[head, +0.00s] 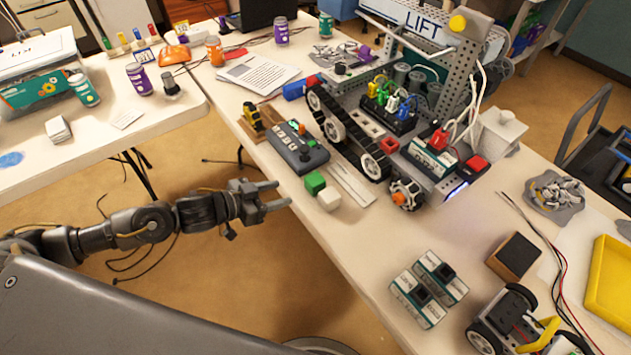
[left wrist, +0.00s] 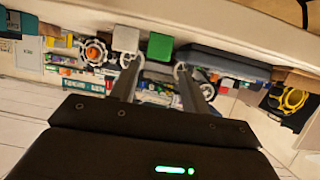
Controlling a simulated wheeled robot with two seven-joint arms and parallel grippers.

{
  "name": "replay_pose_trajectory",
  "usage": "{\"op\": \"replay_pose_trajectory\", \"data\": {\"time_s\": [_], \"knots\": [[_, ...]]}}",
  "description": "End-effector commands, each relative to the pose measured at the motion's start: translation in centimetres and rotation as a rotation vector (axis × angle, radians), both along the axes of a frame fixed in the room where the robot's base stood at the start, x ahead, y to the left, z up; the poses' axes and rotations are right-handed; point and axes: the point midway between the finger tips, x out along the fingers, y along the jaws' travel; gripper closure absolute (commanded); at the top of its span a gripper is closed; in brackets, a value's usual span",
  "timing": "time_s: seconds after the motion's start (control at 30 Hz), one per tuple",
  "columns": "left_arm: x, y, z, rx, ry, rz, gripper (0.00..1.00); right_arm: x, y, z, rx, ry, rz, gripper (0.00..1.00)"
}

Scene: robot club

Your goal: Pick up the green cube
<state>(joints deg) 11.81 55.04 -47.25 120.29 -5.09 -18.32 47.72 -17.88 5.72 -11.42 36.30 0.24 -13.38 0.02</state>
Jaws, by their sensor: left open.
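The green cube (head: 315,183) sits near the front edge of the table, touching or very close to a white cube (head: 328,199). My left gripper (head: 283,194) is open and empty just off the table's edge, its fingers pointing right toward the cubes with a gap left. In the left wrist view, the green cube (left wrist: 160,47) shows beyond and between the two open fingers (left wrist: 158,68). The white cube (left wrist: 125,38) shows beside it, past the left finger. My right gripper does not show.
A grey remote controller (head: 298,148) lies just behind the green cube. A tracked robot with a LIFT sign (head: 350,130) stands behind the cubes. Two battery-like boxes (head: 428,289) stand nearer on the table. Bare tabletop lies right of the white cube.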

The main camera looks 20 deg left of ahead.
Motion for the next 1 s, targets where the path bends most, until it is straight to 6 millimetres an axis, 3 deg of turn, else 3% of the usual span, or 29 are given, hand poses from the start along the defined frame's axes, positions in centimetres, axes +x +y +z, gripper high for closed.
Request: {"op": "replay_pose_trajectory", "data": {"time_s": [0.3, 0.57, 1.0], "knots": [[3.1, -2.6, -1.7, 0.0, -0.002, 0.004, 0.54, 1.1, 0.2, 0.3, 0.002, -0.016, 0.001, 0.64], [3.6, -3.2, -2.1, 0.001, 0.001, 0.003, 0.54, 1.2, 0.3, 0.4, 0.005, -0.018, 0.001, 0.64], [6.8, -6.0, -4.4, 0.002, 0.0, 0.006, 0.54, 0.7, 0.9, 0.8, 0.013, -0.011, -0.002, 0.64]]}}
